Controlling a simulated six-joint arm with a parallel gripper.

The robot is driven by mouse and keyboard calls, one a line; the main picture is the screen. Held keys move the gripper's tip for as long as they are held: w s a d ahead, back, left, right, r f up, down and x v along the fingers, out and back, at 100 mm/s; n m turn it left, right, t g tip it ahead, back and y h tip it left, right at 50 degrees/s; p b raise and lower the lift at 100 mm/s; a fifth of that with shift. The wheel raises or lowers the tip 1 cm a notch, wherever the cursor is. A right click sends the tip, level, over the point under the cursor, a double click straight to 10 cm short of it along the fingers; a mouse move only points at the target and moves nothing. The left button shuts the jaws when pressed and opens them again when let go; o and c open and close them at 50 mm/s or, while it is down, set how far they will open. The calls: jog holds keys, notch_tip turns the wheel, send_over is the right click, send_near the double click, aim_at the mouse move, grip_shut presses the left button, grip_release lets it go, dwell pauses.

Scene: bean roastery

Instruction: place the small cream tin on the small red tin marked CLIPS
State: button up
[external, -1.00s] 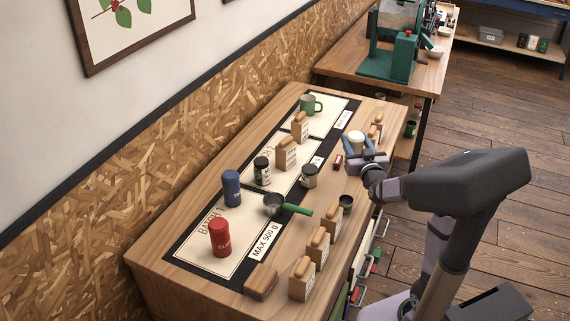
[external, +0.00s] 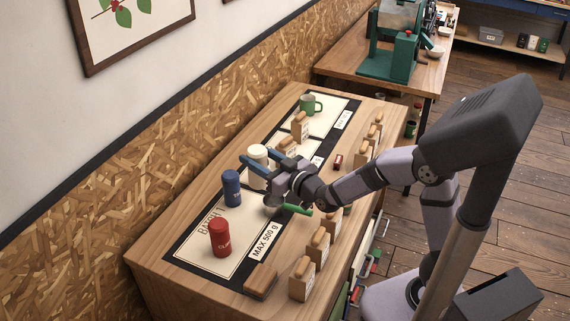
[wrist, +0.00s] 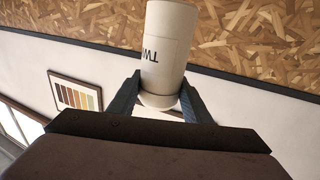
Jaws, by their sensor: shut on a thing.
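The small cream tin (external: 258,156) is held by my gripper (external: 252,166), above the middle of the counter. In the wrist view the cream tin (wrist: 167,50) sits between the two fingers of my gripper (wrist: 160,95), with dark letters partly readable on its side. The small red tin marked CLIPS (external: 220,238) stands upright on the near cream panel, to the left of and nearer than my gripper. Nothing rests on its top. The wrist view does not show the red tin.
A blue tin (external: 231,188) stands between the red tin and my gripper. A scoop with a green handle (external: 298,209) lies below the gripper, partly hidden. A green mug (external: 311,104) stands farther back.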

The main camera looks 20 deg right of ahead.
jog(key=s+a+r+n+g+y+p, duration=0.1)
jog(key=s+a+r+n+g+y, duration=0.15)
jog(key=a, duration=0.45)
jog(key=s+a+r+n+g+y+p, duration=0.1)
jog(key=s+a+r+n+g+y, duration=0.2)
jog(key=a, duration=0.4)
notch_tip(320, 180, down, 10)
jog(key=s+t+p, duration=0.1)
jog(key=p, duration=0.1)
jog(key=shift+s+a+r+m, duration=0.15)
jog(key=shift+a+m, duration=0.1)
jog(key=shift+m, duration=0.2)
jog(key=shift+f+b, duration=0.2)
jog(key=shift+b, duration=0.15)
jog(key=o, duration=1.2)
jog(key=shift+o, duration=0.2)
jog(key=shift+r, duration=0.1)
